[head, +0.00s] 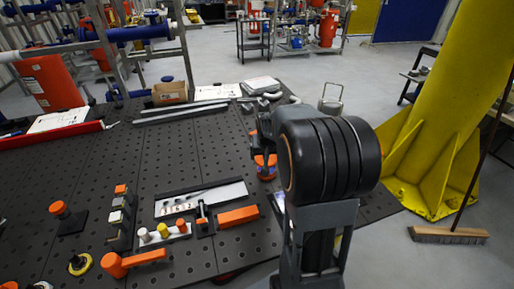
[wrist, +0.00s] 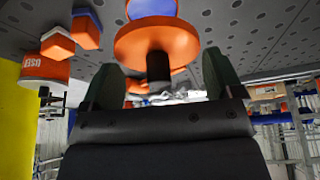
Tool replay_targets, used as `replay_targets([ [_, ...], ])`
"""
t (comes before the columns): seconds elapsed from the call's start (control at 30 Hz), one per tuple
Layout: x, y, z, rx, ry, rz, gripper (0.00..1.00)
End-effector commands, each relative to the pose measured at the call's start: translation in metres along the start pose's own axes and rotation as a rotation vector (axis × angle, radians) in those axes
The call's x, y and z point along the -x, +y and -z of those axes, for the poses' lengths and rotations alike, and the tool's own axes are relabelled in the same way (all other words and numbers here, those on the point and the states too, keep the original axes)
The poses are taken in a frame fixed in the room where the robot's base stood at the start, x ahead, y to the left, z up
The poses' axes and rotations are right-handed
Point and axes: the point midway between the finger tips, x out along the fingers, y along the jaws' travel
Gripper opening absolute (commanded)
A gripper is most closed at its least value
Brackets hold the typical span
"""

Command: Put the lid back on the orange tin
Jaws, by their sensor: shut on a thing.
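The lid (wrist: 157,42) is an orange disc with a black knob, shown in the wrist view at the tips of my gripper (wrist: 157,75). I cannot tell whether lid and tin touch.
An orange block (head: 239,216), a grey tray (head: 230,193) and a small rack of coloured knobs (head: 163,236) stand left of my arm. Long metal bars (head: 180,112) lie farther back. A yellow column (head: 440,110) rises at the right, beyond the bench edge.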

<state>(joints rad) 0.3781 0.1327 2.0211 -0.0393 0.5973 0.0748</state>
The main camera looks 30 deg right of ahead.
Motion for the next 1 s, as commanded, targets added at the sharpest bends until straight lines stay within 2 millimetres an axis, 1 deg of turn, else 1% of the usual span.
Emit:
replay_targets([
  [0.03,-0.002,0.005,0.007,-0.002,-0.004,-0.001,0.63],
  [0.07,-0.006,0.007,0.009,0.001,-0.004,0.000,0.63],
  [0.2,-0.020,0.011,0.022,0.027,0.000,0.011,0.63],
  [0.33,-0.022,0.009,0.030,0.057,0.004,0.023,0.63],
  [0.47,-0.026,0.009,0.028,0.063,0.003,0.025,0.63],
  [0.67,-0.037,0.009,0.023,0.062,0.001,0.026,0.63],
  [1.0,-0.066,0.008,0.011,0.063,0.002,0.026,0.63],
])
